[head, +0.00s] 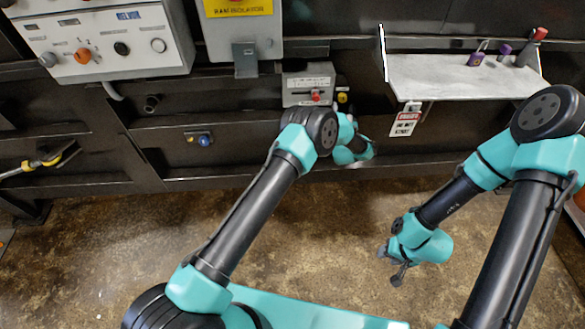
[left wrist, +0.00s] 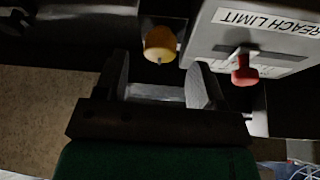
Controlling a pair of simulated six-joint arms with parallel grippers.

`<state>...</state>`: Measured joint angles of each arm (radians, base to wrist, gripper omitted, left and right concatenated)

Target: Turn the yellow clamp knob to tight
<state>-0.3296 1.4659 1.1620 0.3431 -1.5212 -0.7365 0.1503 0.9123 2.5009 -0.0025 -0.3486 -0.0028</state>
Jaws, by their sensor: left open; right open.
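The yellow clamp knob (head: 343,97) sits low on the dark machine face, just right of a small grey box (head: 303,82). In the left wrist view the knob (left wrist: 160,44) is round with a small tip. My left gripper (left wrist: 158,85) is open and empty, its two fingers apart and pointing toward the panel. The knob appears just beyond and between the fingertips, with no visible contact. In the head view the left fingers are hidden by my own wrist. My right gripper (head: 391,266) is open and empty over the floor, well away from the panel.
A red knob (left wrist: 245,72) on the box labelled REACH LIMIT is close to the right finger in the left wrist view. A grey shelf (head: 450,76) with padlocks (head: 476,58) is at upper right. A control box (head: 100,48) is upper left. The floor below is clear.

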